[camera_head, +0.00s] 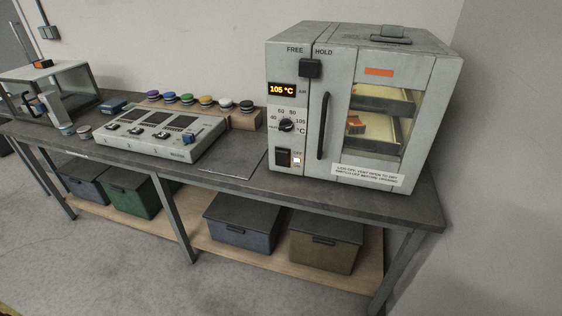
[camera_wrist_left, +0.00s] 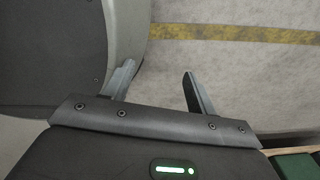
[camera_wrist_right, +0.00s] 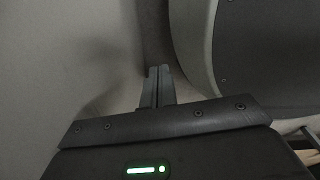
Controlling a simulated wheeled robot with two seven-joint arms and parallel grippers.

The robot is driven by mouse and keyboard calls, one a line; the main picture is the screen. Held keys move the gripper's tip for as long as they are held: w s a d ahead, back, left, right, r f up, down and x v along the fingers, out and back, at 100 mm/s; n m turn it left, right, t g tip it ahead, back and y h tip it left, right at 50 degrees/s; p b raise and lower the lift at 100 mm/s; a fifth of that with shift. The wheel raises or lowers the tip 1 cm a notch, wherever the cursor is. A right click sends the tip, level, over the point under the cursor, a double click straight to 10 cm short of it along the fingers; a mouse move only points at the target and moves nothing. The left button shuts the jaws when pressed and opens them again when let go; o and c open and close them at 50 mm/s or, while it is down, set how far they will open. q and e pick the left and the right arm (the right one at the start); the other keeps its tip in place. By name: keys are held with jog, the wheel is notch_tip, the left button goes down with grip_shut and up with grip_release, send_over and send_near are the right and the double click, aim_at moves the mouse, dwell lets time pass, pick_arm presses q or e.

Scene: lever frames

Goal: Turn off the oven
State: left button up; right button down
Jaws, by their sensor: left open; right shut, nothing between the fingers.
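The oven (camera_head: 392,120) is a grey box at the right end of the bench. Its lit display (camera_head: 282,90) reads 105 °C. Below it are a black dial (camera_head: 286,125) and a dark rocker switch (camera_head: 283,158) beside a small lit lamp (camera_head: 297,160). The glass door is shut, with a black upright handle (camera_head: 323,125), and the inside is lit. A black slider (camera_head: 311,68) sits under the FREE and HOLD labels. My left gripper (camera_wrist_left: 160,82) is open and empty above the floor. My right gripper (camera_wrist_right: 158,78) is shut and empty. Neither gripper shows in the head view.
The bench (camera_head: 228,160) carries a control panel (camera_head: 158,132) left of the oven, with a row of coloured knobs or jars (camera_head: 201,101) behind it. Lidded bins stand on the lower shelf (camera_head: 190,228). A wall is close behind and right of the oven. The floor in front is clear.

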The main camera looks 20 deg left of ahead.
pick_arm(q)
jog(key=shift+r+p, duration=0.45)
jog(key=c, duration=0.5)
notch_tip(320, 180, up, 5)
jog(key=p, duration=0.5)
jog(key=shift+s+r, duration=0.1)
jog(key=shift+s, duration=0.05)
grip_shut()
notch_tip(320, 180, up, 11)
jog(key=d+p, duration=0.1)
jog(key=p, duration=1)
jog(key=shift+d, duration=0.35)
jog(key=shift+s+a, duration=0.1)
